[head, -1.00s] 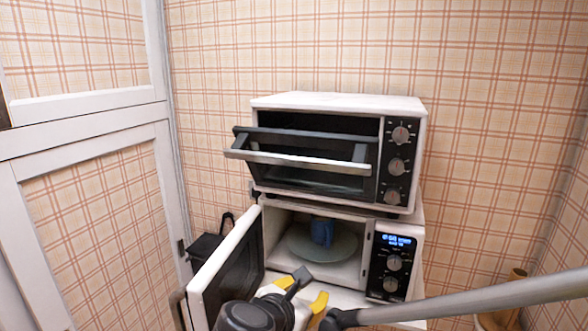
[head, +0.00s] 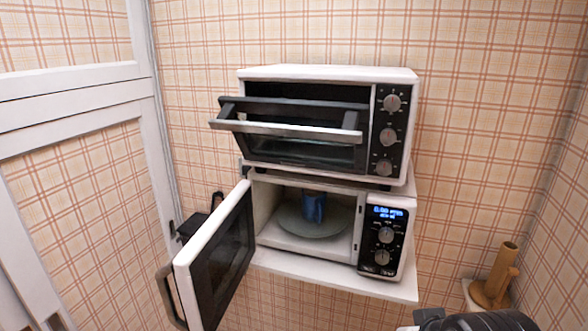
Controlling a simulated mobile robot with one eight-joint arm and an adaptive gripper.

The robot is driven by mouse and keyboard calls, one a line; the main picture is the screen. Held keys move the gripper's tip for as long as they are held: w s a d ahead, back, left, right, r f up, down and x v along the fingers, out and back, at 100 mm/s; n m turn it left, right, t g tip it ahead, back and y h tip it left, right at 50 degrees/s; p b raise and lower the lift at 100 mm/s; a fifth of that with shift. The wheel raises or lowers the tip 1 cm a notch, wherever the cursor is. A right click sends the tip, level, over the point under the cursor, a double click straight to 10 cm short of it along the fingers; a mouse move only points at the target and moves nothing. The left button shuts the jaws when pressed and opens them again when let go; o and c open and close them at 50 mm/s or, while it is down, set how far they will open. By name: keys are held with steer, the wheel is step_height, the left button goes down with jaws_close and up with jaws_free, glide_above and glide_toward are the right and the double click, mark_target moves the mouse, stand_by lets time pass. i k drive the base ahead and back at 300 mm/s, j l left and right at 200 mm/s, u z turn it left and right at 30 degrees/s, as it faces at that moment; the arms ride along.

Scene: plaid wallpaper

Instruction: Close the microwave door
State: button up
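The microwave (head: 386,238) stands on a white shelf with its lit control panel on the right. Its door (head: 222,262) is wide open, hinged on the left and swung out towards me. The door's handle (head: 169,297) is at the outer edge, at the lower left. Inside, a blue mug (head: 314,207) stands on the round turntable plate (head: 318,223). A dark part of my arm shows at the bottom right, well right of the door. My gripper's fingertips are not visible.
A toaster oven (head: 330,73) sits on top of the microwave, its door tilted partly open. A brown wooden holder (head: 493,276) stands at the right. A black object (head: 200,222) is partly hidden behind the microwave door. The space before the microwave opening looks clear.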

mark_target(204, 309)
steer(key=j+z, duration=0.1)
steer(key=j, duration=0.7)
steer(key=i+j, duration=0.1)
steer(key=j, duration=0.65)
steer(key=i+z, duration=0.05)
